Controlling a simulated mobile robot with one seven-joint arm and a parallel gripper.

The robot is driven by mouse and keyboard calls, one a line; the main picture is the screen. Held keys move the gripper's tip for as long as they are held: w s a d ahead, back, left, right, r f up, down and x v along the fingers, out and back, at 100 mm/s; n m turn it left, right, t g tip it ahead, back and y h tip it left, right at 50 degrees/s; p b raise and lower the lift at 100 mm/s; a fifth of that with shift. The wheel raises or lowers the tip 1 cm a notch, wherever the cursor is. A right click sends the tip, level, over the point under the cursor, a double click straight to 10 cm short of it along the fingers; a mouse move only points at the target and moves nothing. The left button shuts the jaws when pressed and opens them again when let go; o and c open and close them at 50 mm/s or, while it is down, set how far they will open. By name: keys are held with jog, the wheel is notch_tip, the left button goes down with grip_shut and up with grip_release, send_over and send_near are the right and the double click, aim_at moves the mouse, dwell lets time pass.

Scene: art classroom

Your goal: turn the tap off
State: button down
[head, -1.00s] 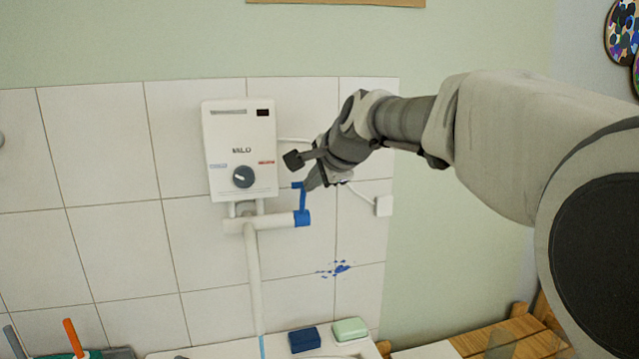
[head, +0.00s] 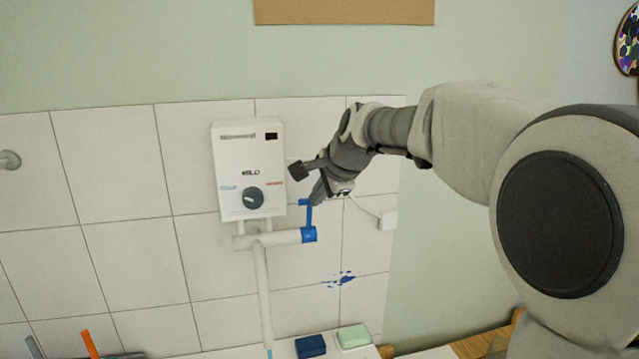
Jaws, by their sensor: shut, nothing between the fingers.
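The tap has a blue lever handle (head: 308,217) that stands up from a blue collar at the right end of a white pipe (head: 275,238). A thin white spout (head: 263,290) runs down from this pipe, with a pale blue streak at its lower end that may be water. My gripper (head: 318,196) is shut and empty. Its fingertips are right at the top of the blue handle, on its right side. I cannot tell whether they touch it.
A white water heater (head: 248,172) with a dark dial hangs on the tiled wall just left of my gripper. A dark blue block (head: 310,346) and a green block (head: 353,337) lie below.

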jog(key=shift+w+a+r+g+p, duration=0.15)
jog(key=shift+w+p, duration=0.25)
jog(key=shift+p, duration=0.5)
jog(key=shift+w+a+r+g+p, duration=0.15)
jog(key=shift+w+p, duration=0.3)
jog(key=shift+p, duration=0.5)
jog(key=shift+w+a+r+g+p, duration=0.15)
jog(key=shift+w+p, duration=0.25)
jog(key=shift+p, duration=0.5)
jog(key=shift+d, duration=0.15)
